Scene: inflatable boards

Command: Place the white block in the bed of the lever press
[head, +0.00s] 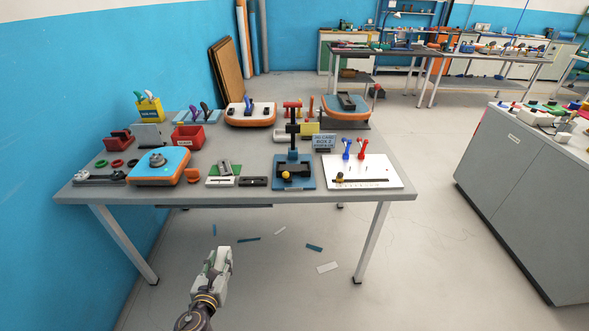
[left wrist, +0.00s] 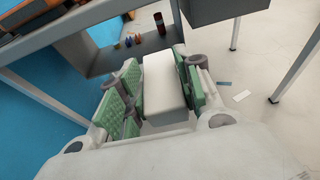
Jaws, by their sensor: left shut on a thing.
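The white block (left wrist: 166,85) is between the green-padded fingers of my left gripper (left wrist: 160,95) in the left wrist view. The gripper is shut on it. In the head view my left gripper (head: 221,262) is low in front of the table, below the tabletop and apart from it; the block is hard to tell from the pale fingers there. The lever press (head: 293,160) appears to be the blue-based device with a black column and red top near the table's front edge. A yellow knob shows at its base. My right gripper is not in view.
The grey table (head: 330,197) carries orange-blue boards (head: 158,166), red bins (head: 188,137) and a white lever panel (head: 362,172) just right of the press. The table's front edge and legs lie beyond my gripper. Small strips lie on the floor. A grey cabinet (head: 525,185) stands at right.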

